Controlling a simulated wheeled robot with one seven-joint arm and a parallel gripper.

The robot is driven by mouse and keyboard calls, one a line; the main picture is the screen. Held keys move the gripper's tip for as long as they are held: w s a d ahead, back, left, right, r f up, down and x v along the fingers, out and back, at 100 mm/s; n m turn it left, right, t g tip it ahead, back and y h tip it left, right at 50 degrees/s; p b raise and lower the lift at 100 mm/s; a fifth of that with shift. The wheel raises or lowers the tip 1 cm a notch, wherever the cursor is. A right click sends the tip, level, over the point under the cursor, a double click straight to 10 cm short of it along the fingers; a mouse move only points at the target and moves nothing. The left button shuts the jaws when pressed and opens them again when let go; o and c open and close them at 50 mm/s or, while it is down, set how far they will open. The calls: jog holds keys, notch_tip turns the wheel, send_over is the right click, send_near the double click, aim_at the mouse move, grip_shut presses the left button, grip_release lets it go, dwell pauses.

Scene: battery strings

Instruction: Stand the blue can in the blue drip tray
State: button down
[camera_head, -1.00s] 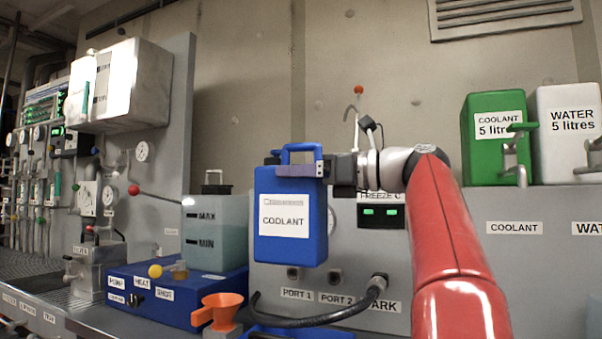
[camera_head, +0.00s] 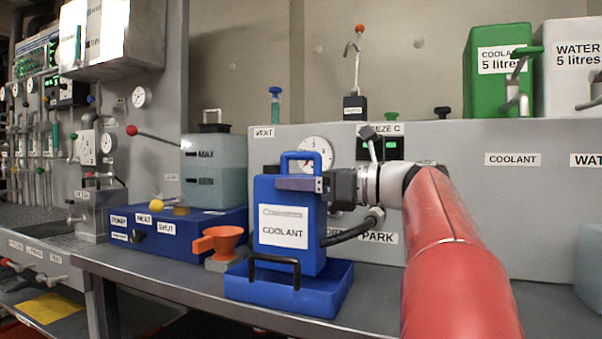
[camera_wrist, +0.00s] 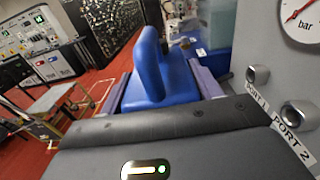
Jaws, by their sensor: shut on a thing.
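The blue can (camera_head: 284,228) has a white COOLANT label and a blue top handle. It is upright, at the blue drip tray (camera_head: 322,296), with its lower end behind the tray's front wall and black handle. Whether its base touches the tray floor is hidden. My gripper (camera_head: 300,184) is shut on the can's upper part, just below the handle, reaching in from the right. In the wrist view the can's blue top and handle (camera_wrist: 150,65) lie between the two fingers.
An orange funnel (camera_head: 221,240) stands close left of the tray. A blue box (camera_head: 160,232) with a translucent tank (camera_head: 213,165) is behind it. A black hose (camera_head: 352,232) runs right of the can. The bench (camera_head: 400,282) right of the tray looks clear.

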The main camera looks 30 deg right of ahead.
jog(key=shift+f+b, duration=0.45)
jog(key=shift+f, duration=1.25)
jog(key=shift+c, duration=1.6)
grip_release()
jog(key=shift+f, duration=0.15)
jog(key=shift+r, duration=0.2)
send_near(301, 200)
jog(key=d, duration=0.1)
jog(key=w+d, duration=0.1)
jog(key=d, duration=0.1)
jog(key=shift+w+d+f, duration=0.1)
jog(key=shift+w+f, duration=0.25)
jog(key=shift+f, duration=0.05)
